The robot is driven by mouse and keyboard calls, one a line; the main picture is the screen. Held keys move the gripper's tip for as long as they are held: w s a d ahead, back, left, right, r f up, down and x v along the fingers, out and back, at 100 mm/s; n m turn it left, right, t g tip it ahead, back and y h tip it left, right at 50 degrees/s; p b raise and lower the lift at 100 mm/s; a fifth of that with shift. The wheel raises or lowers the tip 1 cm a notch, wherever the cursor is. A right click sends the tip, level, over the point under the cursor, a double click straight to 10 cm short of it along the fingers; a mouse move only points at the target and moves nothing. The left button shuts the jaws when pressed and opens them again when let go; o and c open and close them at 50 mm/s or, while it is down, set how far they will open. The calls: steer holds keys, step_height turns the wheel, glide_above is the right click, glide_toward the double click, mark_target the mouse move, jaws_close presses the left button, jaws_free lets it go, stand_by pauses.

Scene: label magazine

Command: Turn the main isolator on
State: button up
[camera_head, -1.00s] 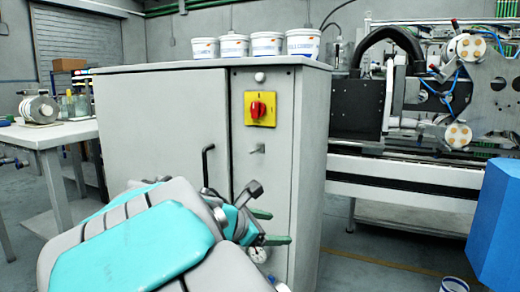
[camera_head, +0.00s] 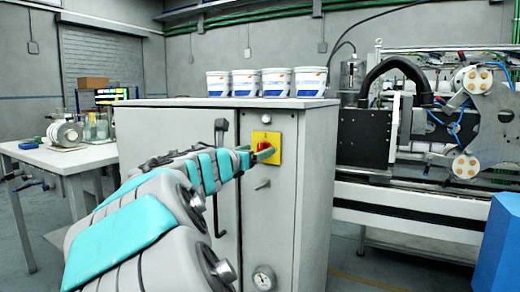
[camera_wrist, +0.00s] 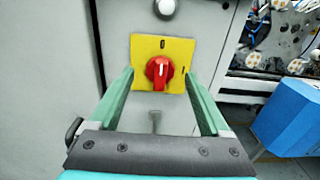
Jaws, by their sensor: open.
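The main isolator is a red rotary knob (camera_wrist: 160,71) on a yellow square plate (camera_wrist: 177,49), on the front of a grey cabinet. The knob's pointer stands upright, toward the mark at the top of the plate; another mark is at the right edge. In the head view the plate (camera_head: 273,160) is partly covered by my gripper (camera_head: 262,153). In the wrist view my gripper (camera_wrist: 162,85) is open and empty, its green fingers either side of the knob and apart from it. I cannot tell how deep the fingertips reach.
A white round lamp or button (camera_wrist: 166,7) is above the plate, and a small key-like handle (camera_wrist: 155,121) below it. White tubs (camera_head: 276,82) stand on the cabinet top (camera_head: 180,102). A gauge (camera_head: 264,278) is low on the front. A blue block (camera_head: 500,245) stands at the right.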

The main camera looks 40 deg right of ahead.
steer(key=shift+x, duration=1.05)
jaws_close()
